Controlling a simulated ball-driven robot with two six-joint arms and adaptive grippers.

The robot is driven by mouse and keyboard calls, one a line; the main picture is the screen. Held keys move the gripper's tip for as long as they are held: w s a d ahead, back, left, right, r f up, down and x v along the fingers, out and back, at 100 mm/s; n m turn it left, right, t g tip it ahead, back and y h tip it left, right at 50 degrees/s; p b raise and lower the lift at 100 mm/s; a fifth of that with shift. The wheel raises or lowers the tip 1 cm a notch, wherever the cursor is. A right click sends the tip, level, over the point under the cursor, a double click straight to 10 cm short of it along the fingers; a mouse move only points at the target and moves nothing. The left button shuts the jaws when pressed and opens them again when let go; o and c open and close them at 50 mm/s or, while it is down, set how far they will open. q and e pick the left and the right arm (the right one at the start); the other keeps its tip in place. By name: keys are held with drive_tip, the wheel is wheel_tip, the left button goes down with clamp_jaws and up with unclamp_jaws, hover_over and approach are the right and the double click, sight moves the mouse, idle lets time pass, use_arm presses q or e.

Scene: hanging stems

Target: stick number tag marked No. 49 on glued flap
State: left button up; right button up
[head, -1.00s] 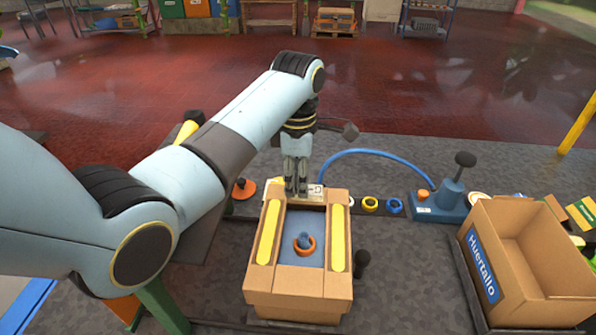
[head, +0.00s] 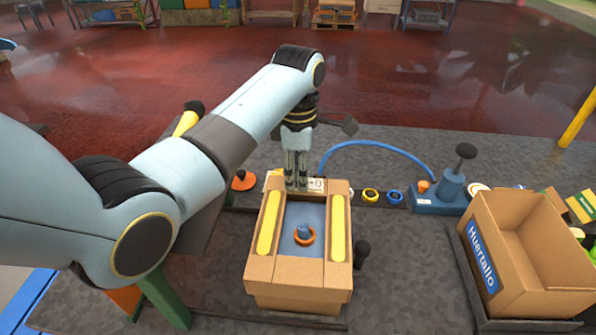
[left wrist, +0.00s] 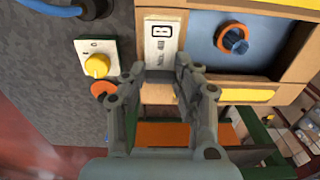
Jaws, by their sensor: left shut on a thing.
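My left gripper (head: 296,187) reaches down at the far end of an open cardboard box (head: 297,293). In the left wrist view its fingers (left wrist: 160,71) are shut on the near end of a white tag (left wrist: 162,40). The tag has a dark square symbol and small print, too small to read surely. It lies over or just above the box's far cardboard flap; I cannot tell if it touches. In the head view the tag (head: 318,184) shows partly beside the fingers, which hide the rest. Glue is not clearly visible. My right gripper is not in view.
An orange ring (head: 304,235) sits on the box's blue inside, between two yellow strips. A blue pump-like device (head: 442,197) with a hose stands right of the box. An open carton (head: 520,255) marked Huertallo stands farther right. A yellow-knobbed plate (left wrist: 97,65) lies beside the flap.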

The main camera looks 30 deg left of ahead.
use_arm(q)
drive_tip(key=shift+s+f, duration=0.1)
drive_tip(key=shift+f, duration=0.25)
idle(1.1)
drive_tip(key=o, duration=0.8)
drive_tip(key=shift+o, duration=0.6)
drive_tip(key=o, duration=0.3)
drive_tip(key=shift+o, duration=0.2)
drive_tip(key=shift+r, duration=0.1)
drive_tip(key=shift+r+p, duration=0.35)
drive_tip(key=shift+r, duration=3.15)
drive_tip(key=shift+f, duration=0.1)
